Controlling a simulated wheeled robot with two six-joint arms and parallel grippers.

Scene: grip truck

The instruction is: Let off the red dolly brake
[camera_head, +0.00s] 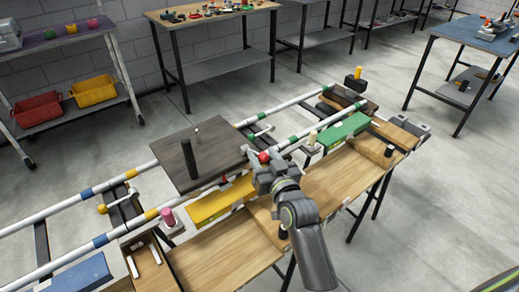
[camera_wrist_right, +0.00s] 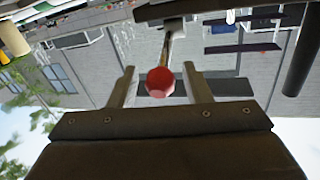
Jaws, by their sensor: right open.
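The red ball knob (camera_head: 264,157) of the brake lever is at the right edge of the dark dolly platform (camera_head: 200,158), which sits on the white rails. My right gripper (camera_head: 262,166) is at the knob. In the right wrist view the red knob (camera_wrist_right: 160,82) is on a thin stem, between the two fingers of my right gripper (camera_wrist_right: 160,88), with gaps on both sides. The fingers are open. The lower part of the lever is partly hidden in the head view. My left gripper is not in view.
A black post (camera_head: 188,160) stands on the platform. A yellow block (camera_head: 220,200) and a green block (camera_head: 343,131) lie along the near rail. A pink knob (camera_head: 168,216) and a cream knob (camera_head: 313,137) stand nearby. Wooden benchtops (camera_head: 225,255) lie in front.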

